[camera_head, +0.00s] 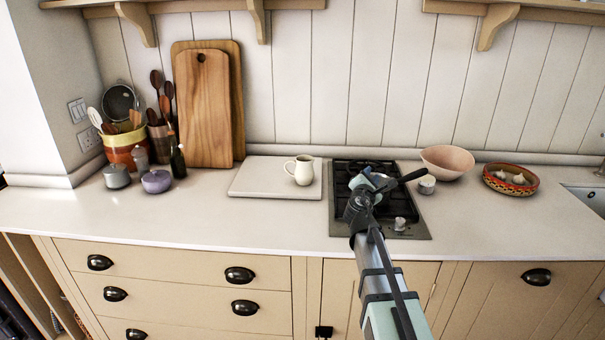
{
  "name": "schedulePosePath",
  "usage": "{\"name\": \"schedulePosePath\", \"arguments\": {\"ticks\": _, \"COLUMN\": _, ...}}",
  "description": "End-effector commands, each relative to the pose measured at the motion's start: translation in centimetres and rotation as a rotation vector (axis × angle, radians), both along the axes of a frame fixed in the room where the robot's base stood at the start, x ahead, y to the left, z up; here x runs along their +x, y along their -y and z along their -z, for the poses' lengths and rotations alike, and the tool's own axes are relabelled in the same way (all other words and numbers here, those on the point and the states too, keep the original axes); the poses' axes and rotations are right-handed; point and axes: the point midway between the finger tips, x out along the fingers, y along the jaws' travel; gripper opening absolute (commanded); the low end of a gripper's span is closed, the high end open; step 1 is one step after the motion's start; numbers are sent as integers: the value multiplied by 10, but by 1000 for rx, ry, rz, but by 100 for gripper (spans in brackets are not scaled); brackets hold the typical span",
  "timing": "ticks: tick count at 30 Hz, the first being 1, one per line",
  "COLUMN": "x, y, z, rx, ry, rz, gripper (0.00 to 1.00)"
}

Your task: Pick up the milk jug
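The milk jug (303,170) is a small cream-white jug with its handle toward the left. It stands upright on a pale slab (262,177) on the counter, near the slab's right end. My gripper (374,180) is at the end of my arm, over the black hob, to the right of the jug and apart from it. The arm's wrist hides much of the gripper, so I cannot tell whether its fingers are open or shut.
The hob (345,216) lies just right of the slab. A pink bowl (447,162), a small cup (427,185) and a patterned dish (511,179) stand further right. Wooden boards (204,110) lean behind left, near a dark bottle (178,162). The counter front (215,222) is clear.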

Motion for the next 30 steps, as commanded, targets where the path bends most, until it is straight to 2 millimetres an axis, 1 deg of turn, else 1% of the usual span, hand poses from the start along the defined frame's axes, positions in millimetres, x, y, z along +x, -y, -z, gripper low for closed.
{"name": "schedulePosePath", "arguments": {"ticks": 1, "x": 8, "y": -33, "z": 2, "rx": -54, "ry": 0, "rz": -83, "gripper": 27}}
{"name": "schedulePosePath", "arguments": {"ticks": 2, "x": 10, "y": -53, "z": 3, "rx": -83, "ry": 1, "rz": -131, "gripper": 27}}
{"name": "schedulePosePath", "arguments": {"ticks": 3, "x": 10, "y": -76, "z": 6, "rx": -115, "ry": 2, "rz": -184, "gripper": 27}}
{"name": "schedulePosePath", "arguments": {"ticks": 5, "x": 9, "y": -108, "z": 11, "rx": -151, "ry": 2, "rz": -251, "gripper": 27}}
{"name": "schedulePosePath", "arguments": {"ticks": 6, "x": 7, "y": -128, "z": 15, "rx": -168, "ry": 2, "rz": -290, "gripper": 27}}
{"name": "schedulePosePath", "arguments": {"ticks": 8, "x": 2, "y": -156, "z": 20, "rx": -188, "ry": 2, "rz": -343, "gripper": 27}}
{"name": "schedulePosePath", "arguments": {"ticks": 9, "x": -1, "y": -173, "z": 23, "rx": -201, "ry": 3, "rz": -373, "gripper": 27}}
{"name": "schedulePosePath", "arguments": {"ticks": 12, "x": -9, "y": -208, "z": 31, "rx": -220, "ry": 1, "rz": -434, "gripper": 27}}
{"name": "schedulePosePath", "arguments": {"ticks": 15, "x": -16, "y": -232, "z": 37, "rx": -232, "ry": 1, "rz": -476, "gripper": 27}}
{"name": "schedulePosePath", "arguments": {"ticks": 18, "x": -19, "y": -243, "z": 40, "rx": -239, "ry": 0, "rz": -495, "gripper": 27}}
{"name": "schedulePosePath", "arguments": {"ticks": 20, "x": -18, "y": -247, "z": 40, "rx": -240, "ry": 0, "rz": -500, "gripper": 27}}
{"name": "schedulePosePath", "arguments": {"ticks": 23, "x": -11, "y": -249, "z": 40, "rx": -240, "ry": 0, "rz": -501, "gripper": 27}}
{"name": "schedulePosePath", "arguments": {"ticks": 26, "x": 1, "y": -251, "z": 40, "rx": -239, "ry": 0, "rz": -501, "gripper": 27}}
{"name": "schedulePosePath", "arguments": {"ticks": 30, "x": 24, "y": -256, "z": 40, "rx": -239, "ry": 0, "rz": -500, "gripper": 27}}
